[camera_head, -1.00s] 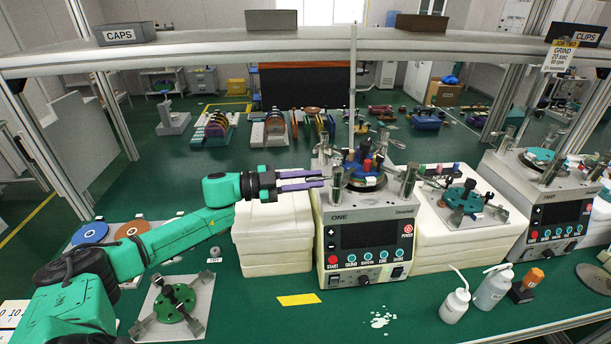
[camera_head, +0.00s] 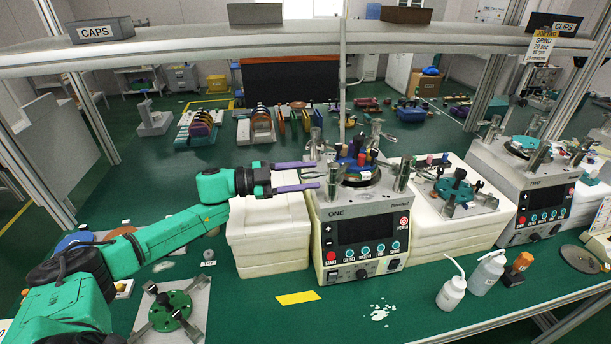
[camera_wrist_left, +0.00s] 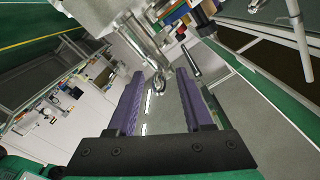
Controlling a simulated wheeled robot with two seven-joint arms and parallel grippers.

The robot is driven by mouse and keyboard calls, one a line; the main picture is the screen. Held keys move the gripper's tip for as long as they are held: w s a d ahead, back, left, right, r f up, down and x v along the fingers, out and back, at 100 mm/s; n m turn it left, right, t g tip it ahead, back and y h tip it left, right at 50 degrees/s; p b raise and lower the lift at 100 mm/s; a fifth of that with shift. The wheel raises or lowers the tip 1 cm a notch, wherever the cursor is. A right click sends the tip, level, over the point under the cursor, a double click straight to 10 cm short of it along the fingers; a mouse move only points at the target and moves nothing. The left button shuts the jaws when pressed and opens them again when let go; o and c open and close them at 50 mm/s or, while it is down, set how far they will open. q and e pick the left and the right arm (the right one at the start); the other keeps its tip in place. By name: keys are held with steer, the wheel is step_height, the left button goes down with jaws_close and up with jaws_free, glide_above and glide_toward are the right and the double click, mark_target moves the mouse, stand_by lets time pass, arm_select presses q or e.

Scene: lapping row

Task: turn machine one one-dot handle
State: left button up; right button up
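Machine ONE (camera_head: 357,258) stands on the green bench, with a dark screen and buttons on its front. Several upright metal posts rise around its top; its near-left post (camera_head: 333,180) is closest to my left gripper. I cannot make out a one-dot mark on any of them. My left gripper (camera_head: 319,175) is open, its two purple fingers pointing right towards that post, with no clear contact visible. In the left wrist view the open fingers (camera_wrist_left: 160,90) have empty space between them; a metal fitting with a ring (camera_wrist_left: 159,88) shows beyond. My right gripper is not in view.
A white block (camera_head: 268,240) stands left of the machine, below my left gripper. A second machine (camera_head: 535,190) stands right, past another white block. The shelf (camera_head: 300,50) crosses above.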

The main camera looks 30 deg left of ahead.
arm_select(q)
steer(key=p+v, duration=0.1)
steer(key=v, duration=1.3)
steer(key=shift+s+a+p, duration=0.25)
steer(key=shift+p, duration=0.1)
